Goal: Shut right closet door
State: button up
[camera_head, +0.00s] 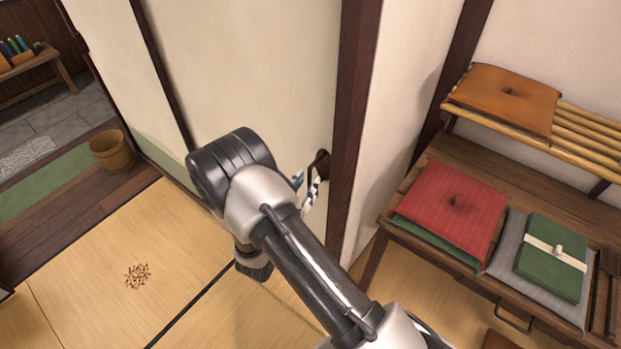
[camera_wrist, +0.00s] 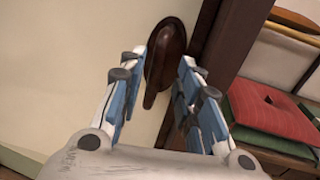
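The closet door is a cream sliding panel (camera_head: 250,70) with a dark wood upright (camera_head: 355,110) along its right side. A dark brown oval handle (camera_head: 322,158) is set near that upright. My gripper (camera_head: 312,182) is at the handle, partly hidden behind my arm in the head view. In the wrist view my gripper (camera_wrist: 164,62) is open, its blue and white fingers on either side of the handle (camera_wrist: 172,42). I cannot tell whether the fingers touch it. The open closet shows to the right of the upright.
Inside the closet, a low wooden table (camera_head: 400,232) holds a red cushion (camera_head: 455,205) and a green box (camera_head: 550,258). An orange cushion (camera_head: 505,95) lies on a bamboo shelf (camera_head: 590,135). Brown bits (camera_head: 137,275) lie on the tatami. A wooden bucket (camera_head: 110,150) stands left.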

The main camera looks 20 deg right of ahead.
jog(key=v, duration=0.8)
jog(key=shift+s+a, duration=0.25)
jog(key=s+d+r+m+g, duration=1.3)
jog(key=r+m, duration=0.3)
jog(key=s+a+r+m+g+y, duration=0.1)
jog(key=s+r+m+y, duration=0.2)
jog(key=s+m+y, duration=0.4)
jog(key=s+a+r+m+t+y, duration=0.4)
jog(key=a+r+t+y, duration=0.1)
jog(key=a, duration=0.2)
jog(key=shift+a+r, duration=0.2)
jog(key=shift+a, duration=0.05)
